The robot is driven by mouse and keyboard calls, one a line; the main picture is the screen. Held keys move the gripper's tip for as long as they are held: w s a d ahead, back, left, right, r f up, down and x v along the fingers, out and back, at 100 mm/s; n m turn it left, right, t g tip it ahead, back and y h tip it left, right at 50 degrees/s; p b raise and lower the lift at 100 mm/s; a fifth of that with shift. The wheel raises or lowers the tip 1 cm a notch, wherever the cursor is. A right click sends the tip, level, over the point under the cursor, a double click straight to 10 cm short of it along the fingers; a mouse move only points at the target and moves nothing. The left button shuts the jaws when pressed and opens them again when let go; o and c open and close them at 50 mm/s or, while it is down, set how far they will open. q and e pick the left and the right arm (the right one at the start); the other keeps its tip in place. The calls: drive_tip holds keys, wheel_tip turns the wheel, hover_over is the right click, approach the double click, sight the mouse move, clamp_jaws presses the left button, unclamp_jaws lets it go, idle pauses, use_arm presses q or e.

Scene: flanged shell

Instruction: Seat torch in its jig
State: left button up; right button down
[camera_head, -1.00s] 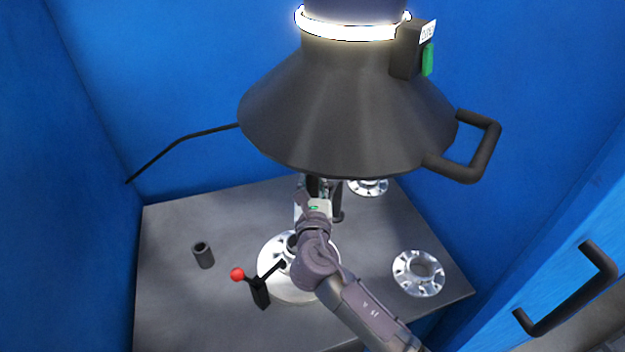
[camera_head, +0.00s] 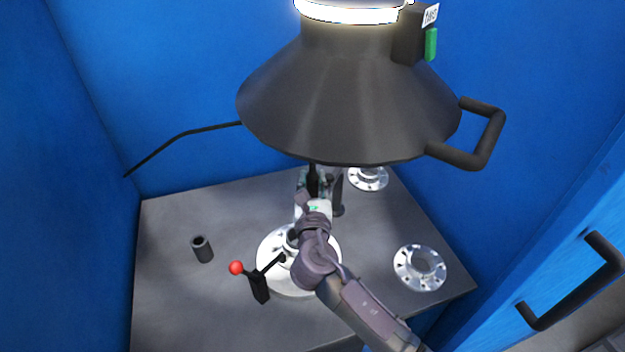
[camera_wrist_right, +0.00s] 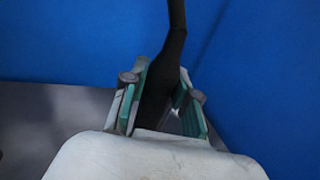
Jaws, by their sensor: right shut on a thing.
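The torch (camera_wrist_right: 163,98) is a dark, slim body between the two teal-padded fingers of my right gripper (camera_wrist_right: 160,103) in the right wrist view. Its thin dark neck or cable runs up out of the top of that view. In the head view my right gripper (camera_head: 314,187) is just below the hood's front rim, at the back of the table, and the dark torch (camera_head: 313,178) shows in part. A dark upright post (camera_head: 338,195) stands close to its right; I cannot tell whether it is the jig. The torch's lower end is hidden. My left gripper is not in view.
A large dark hood (camera_head: 345,95) with a side handle hangs over the back. The grey table (camera_head: 190,305) bears a round bright plate (camera_head: 270,262), a red-knobbed lever (camera_head: 237,268), a dark short tube (camera_head: 202,249) and two flanges (camera_head: 420,268) (camera_head: 368,178). Blue walls enclose it.

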drive_tip(key=shift+f, duration=0.25)
drive_tip(key=c, duration=0.8)
unclamp_jaws()
drive_tip(key=s, duration=1.2)
